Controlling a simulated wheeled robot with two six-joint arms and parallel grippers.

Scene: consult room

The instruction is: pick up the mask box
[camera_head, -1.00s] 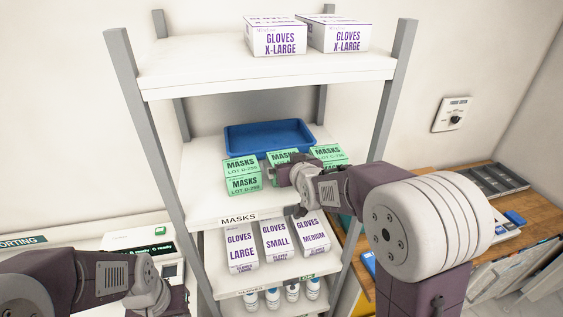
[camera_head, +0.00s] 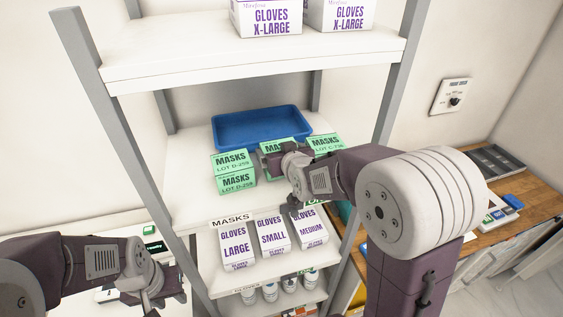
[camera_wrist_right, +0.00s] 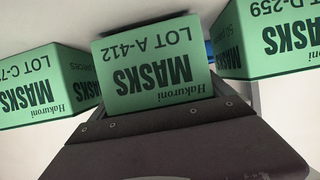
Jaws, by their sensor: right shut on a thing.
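The green mask box marked LOT A-412 fills the middle of the right wrist view (camera_wrist_right: 150,72). In the head view this mask box (camera_head: 277,146) is on the middle shelf, partly hidden by my right gripper (camera_head: 272,163). My right gripper is shut on it from the front; its dark jaw lies across the near edge in the wrist view. I cannot tell whether the box is clear of the shelf. My left gripper (camera_head: 152,291) is at the lower left, away from the shelf; its finger opening is unclear.
Green mask boxes (camera_head: 236,182) marked LOT D-259 are stacked at left, and another mask box (camera_head: 325,144) stands close at right. A blue tray (camera_head: 225,131) is behind. Glove boxes (camera_head: 272,236) stand on the shelf below, others on the shelf above (camera_head: 268,17).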

